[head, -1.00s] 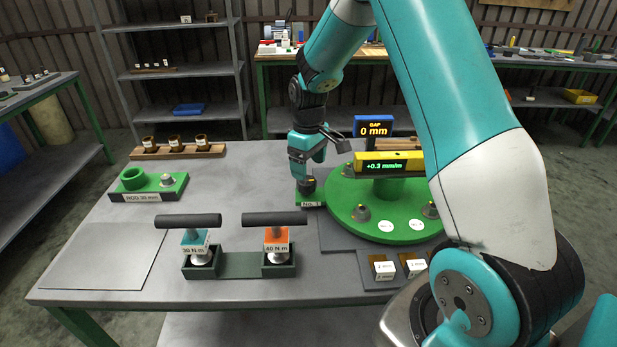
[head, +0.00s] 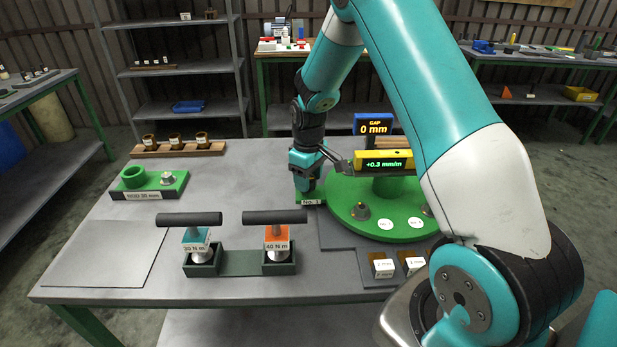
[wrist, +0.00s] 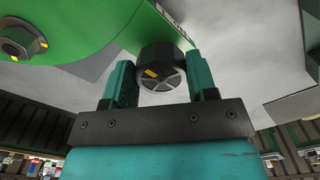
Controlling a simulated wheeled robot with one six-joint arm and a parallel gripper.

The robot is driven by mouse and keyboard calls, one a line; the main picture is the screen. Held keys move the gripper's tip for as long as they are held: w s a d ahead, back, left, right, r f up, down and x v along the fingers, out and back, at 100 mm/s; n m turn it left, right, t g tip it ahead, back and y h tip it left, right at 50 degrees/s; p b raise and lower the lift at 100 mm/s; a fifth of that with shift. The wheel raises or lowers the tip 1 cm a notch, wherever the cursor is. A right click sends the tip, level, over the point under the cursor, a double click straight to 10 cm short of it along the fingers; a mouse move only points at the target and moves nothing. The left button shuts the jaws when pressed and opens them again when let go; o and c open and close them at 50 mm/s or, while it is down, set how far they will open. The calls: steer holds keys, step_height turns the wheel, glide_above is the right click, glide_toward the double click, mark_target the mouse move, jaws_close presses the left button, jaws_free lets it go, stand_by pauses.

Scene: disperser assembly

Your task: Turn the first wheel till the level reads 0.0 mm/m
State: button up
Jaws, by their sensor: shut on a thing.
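In the wrist view the wheel (wrist: 162,68) sits between my two teal fingers. My gripper (head: 305,186) points down and is shut on the wheel, hiding most of it in the head view. It also shows in the wrist view (wrist: 160,82). The yellow level (head: 384,154) on the plate's centre post reads +0.3 mm/m in green digits.
Two T-handled torque tools (head: 198,243) (head: 277,240) stand in a green holder at the front. The table's left front is clear.

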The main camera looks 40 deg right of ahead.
steer(key=shift+m, duration=0.3)
steer(key=m, duration=0.3)
steer(key=shift+a, duration=0.1)
steer(key=m, duration=0.4)
steer(key=shift+a, duration=0.1)
steer(key=m, duration=0.3)
steer(key=shift+w+m, duration=0.1)
steer(key=shift+m, duration=0.2)
steer(key=shift+a+m, duration=0.1)
steer(key=shift+m, duration=1.7)
steer(key=shift+p, duration=0.3)
steer(key=o, duration=0.9)
